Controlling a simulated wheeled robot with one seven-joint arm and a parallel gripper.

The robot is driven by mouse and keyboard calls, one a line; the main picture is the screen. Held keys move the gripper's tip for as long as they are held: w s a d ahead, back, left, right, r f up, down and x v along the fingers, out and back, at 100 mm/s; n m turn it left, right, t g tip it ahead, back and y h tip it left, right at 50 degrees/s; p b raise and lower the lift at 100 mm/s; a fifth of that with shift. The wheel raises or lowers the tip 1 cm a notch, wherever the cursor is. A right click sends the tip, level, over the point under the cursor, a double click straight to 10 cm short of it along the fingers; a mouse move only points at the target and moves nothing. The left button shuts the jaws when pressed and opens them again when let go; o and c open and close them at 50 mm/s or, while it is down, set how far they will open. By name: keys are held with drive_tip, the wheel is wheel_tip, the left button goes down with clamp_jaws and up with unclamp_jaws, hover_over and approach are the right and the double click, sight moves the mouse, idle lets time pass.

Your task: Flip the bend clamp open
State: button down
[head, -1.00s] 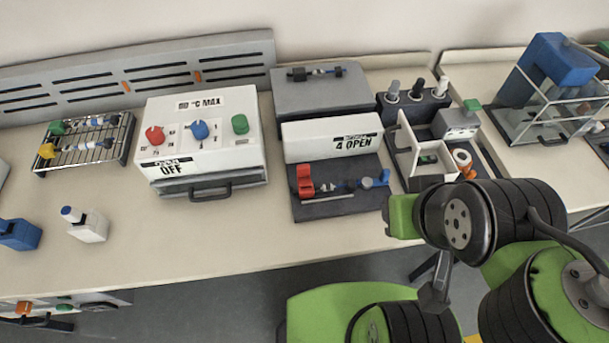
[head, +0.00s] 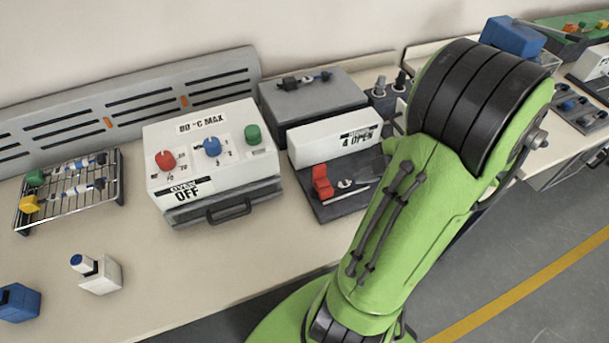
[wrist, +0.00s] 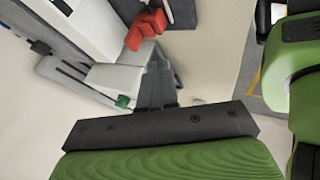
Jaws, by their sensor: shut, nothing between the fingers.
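The red clamp (head: 322,181) stands at the left side of a dark base plate (head: 333,209), in front of a white block labelled "4 OPEN" (head: 350,146). My arm hides the right part of that plate in the head view. In the wrist view, a red part (wrist: 146,29), apparently the same clamp, is beyond my fingertips. My gripper (wrist: 160,88) is shut and empty; a gap shows between its tips and the red part, though depth is unclear.
A white oven box (head: 215,160) with red, blue and green knobs stands left of the clamp station. A grey box (head: 320,100) stands behind the station. A wire rack (head: 75,185) is at far left.

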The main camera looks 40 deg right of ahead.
drive_tip(key=b, duration=0.2)
approach(317, 179)
drive_tip(key=f, duration=0.1)
drive_tip(key=s+a+f, duration=0.1)
drive_tip(key=a+f, duration=0.1)
drive_tip(key=shift+s+f, duration=0.1)
drive_tip(key=shift+s, duration=0.3)
drive_tip(key=w, duration=0.3)
drive_tip(key=shift+w+d+f+p, duration=0.15)
drive_tip(key=shift+w+d+p, duration=0.2)
drive_tip(key=shift+w+d, duration=0.1)
drive_tip(key=shift+w, duration=0.2)
drive_tip(key=w, duration=0.2)
drive_tip(key=w+d, duration=0.1)
drive_tip(key=w, duration=0.1)
drive_tip(key=shift+w+d+f+b, duration=0.1)
drive_tip(key=shift+w+d+b, duration=0.1)
drive_tip(key=shift+b, duration=0.2)
